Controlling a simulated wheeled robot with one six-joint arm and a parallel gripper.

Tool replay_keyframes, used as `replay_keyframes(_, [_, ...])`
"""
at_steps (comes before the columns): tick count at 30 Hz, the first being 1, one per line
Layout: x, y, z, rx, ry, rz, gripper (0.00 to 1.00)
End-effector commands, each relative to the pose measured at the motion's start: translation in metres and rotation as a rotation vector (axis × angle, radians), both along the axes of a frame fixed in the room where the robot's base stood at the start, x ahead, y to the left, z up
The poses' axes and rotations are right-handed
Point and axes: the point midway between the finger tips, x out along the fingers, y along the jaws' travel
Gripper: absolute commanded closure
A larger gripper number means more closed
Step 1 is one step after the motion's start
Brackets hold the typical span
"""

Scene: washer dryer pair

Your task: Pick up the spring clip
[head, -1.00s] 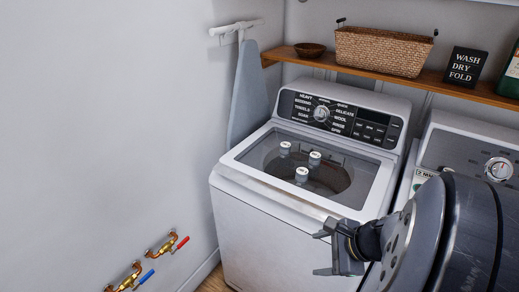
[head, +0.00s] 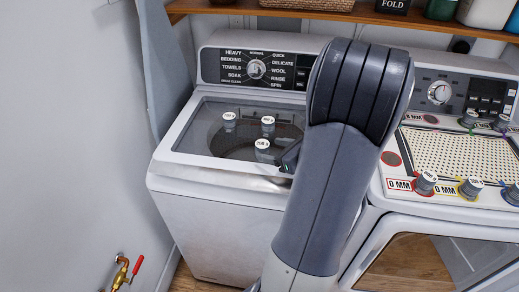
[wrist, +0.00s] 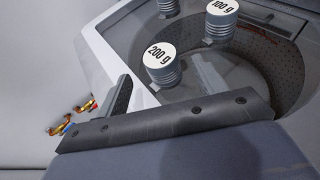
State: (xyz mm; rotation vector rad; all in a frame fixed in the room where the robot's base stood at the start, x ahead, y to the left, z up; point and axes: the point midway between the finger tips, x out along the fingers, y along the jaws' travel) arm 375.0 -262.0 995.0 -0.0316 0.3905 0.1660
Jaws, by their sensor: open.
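I cannot make out a spring clip in either view. My gripper is open, with its two fingers apart in the wrist view (wrist: 160,70); nothing shows held between them. In the head view, a dark part of my gripper (head: 289,158) shows over the washer's front lid edge; my arm hides the rest. The washer (head: 215,225) has a glass lid, with several grey weights on or under it. A 200 g weight (wrist: 161,66) lies beyond the fingers in the wrist view, and a 100 g weight (wrist: 221,22) stands farther back.
A wooden shelf (head: 215,6) runs above. An ironing board (head: 158,70) stands left of the washer. Pipe valves (head: 121,272) stick out of the left wall.

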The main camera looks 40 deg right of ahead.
Motion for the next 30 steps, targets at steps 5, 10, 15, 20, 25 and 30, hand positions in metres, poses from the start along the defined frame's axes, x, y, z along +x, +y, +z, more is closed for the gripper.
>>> replay_keyframes(5, [0.013, 0.003, -0.005, 0.000, 0.002, 0.002, 0.33])
replay_keyframes(10, [0.028, 0.005, -0.010, 0.001, 0.002, 0.005, 0.33])
replay_keyframes(15, [0.051, 0.007, -0.019, 0.001, 0.002, 0.005, 0.33])
replay_keyframes(20, [0.061, 0.008, -0.024, 0.000, 0.001, 0.002, 0.33])
replay_keyframes(25, [0.061, 0.008, -0.024, -0.002, 0.001, 0.002, 0.33])
replay_keyframes(30, [0.061, 0.008, -0.024, -0.002, 0.001, 0.002, 0.43])
